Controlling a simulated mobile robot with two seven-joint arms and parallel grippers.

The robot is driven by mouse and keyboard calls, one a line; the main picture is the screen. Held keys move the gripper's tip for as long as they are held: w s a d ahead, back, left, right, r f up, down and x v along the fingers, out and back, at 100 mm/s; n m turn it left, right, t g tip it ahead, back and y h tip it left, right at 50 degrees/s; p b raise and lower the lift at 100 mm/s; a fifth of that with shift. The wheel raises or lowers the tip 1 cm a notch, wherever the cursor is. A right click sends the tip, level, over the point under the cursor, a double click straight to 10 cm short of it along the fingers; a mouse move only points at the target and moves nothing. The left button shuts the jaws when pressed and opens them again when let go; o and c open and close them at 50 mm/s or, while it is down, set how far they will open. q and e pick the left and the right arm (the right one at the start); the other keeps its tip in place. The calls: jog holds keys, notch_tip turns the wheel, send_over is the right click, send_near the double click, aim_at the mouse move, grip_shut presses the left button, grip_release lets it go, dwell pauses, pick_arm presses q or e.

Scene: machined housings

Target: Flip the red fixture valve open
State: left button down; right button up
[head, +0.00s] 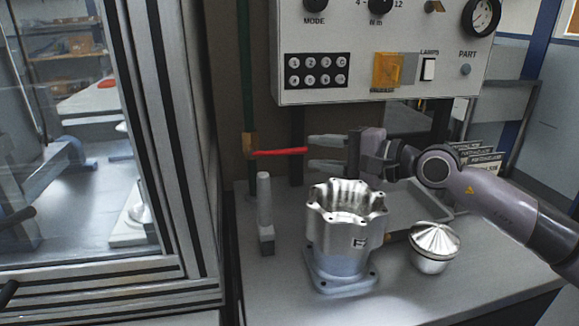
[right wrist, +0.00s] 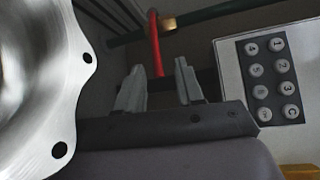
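The red valve handle (head: 280,152) sticks out level to the right from a brass valve body (head: 249,143) on a green vertical pipe. My right gripper (head: 311,152) is open, with its two grey fingers one above the other at the handle's free end. In the right wrist view the red handle (right wrist: 155,45) reaches from the brass body (right wrist: 168,22) to between the tips of my open right gripper (right wrist: 159,68). Clear gaps show on both sides of it; I see no contact. My left gripper is not in view.
A machined metal housing (head: 343,235) stands on the bench below my right gripper. A domed metal part (head: 434,247) is to its right, a grey upright post (head: 265,210) to its left. A control panel (head: 340,88) hangs above. A framed glass enclosure (head: 150,130) borders the left.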

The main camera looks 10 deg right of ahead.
aim_at(294, 152)
jog(key=shift+f+p+x, duration=0.15)
jog(key=shift+p+x, duration=0.15)
jog(key=shift+x, duration=1.5)
jog(key=shift+f+p+x, duration=0.15)
jog(key=shift+p+x, duration=0.15)
jog(key=shift+x, duration=1.55)
jog(key=shift+s, duration=0.1)
grip_shut()
